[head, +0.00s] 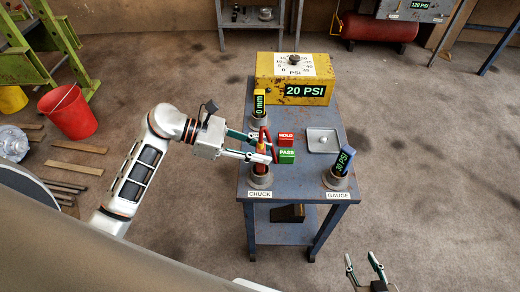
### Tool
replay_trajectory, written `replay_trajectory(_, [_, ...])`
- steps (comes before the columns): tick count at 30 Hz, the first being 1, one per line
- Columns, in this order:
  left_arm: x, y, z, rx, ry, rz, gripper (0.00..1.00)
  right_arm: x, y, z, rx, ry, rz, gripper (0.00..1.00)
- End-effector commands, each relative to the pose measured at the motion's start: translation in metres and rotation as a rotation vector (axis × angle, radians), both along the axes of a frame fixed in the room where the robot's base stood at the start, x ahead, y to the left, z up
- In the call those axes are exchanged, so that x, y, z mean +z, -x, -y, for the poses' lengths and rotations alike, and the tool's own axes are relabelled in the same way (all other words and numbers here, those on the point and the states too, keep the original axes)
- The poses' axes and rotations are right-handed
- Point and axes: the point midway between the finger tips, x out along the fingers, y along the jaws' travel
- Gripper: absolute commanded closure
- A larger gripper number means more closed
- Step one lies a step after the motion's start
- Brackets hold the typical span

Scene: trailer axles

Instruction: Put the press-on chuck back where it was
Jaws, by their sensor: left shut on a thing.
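The press-on chuck (262,147), a slim red and yellow piece, is between the fingers of my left gripper (262,148), which is shut on it. The gripper reaches in from the left over the blue table, and its fingers partly hide the chuck. The chuck is above the round holder (260,181) at the table's front left corner, by the CHUCK label (259,195). I cannot tell whether its lower end sits in the holder. My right gripper (366,268) is open and empty, low at the front right, off the table.
On the blue table (300,184) stand a yellow box (262,88) reading 20 PSI, a 0 mm gauge (259,104) in a holder, red HOLD (286,138) and green PASS (287,156) blocks, a grey tray (313,146) with a small white piece, and a 30 PSI gauge (343,161).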

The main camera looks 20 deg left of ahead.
Motion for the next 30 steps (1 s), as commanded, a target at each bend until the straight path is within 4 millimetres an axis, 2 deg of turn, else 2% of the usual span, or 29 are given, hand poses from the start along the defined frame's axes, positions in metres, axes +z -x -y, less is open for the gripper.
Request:
replay_trajectory(11, [-0.003,-0.001,-0.001,0.001,-0.002,0.003,1.00,-0.004,0.001,0.000,-0.001,0.000,-0.002,0.60])
replay_trajectory(12, [-0.002,-0.001,-0.001,0.001,-0.002,0.002,0.66,-0.003,0.001,0.000,0.000,0.001,-0.002,0.60])
replay_trajectory(13, [-0.002,-0.001,-0.001,0.001,-0.002,0.003,0.59,-0.003,0.001,0.000,0.000,0.001,-0.002,0.60])
replay_trajectory(26, [0.003,0.000,0.000,0.001,0.001,0.002,0.59,0.002,0.000,0.000,-0.001,0.001,0.000,0.60])
replay_trajectory(30, [0.006,0.004,-0.018,0.001,-0.006,0.003,0.59,-0.002,0.000,0.000,0.000,-0.001,0.001,0.60])
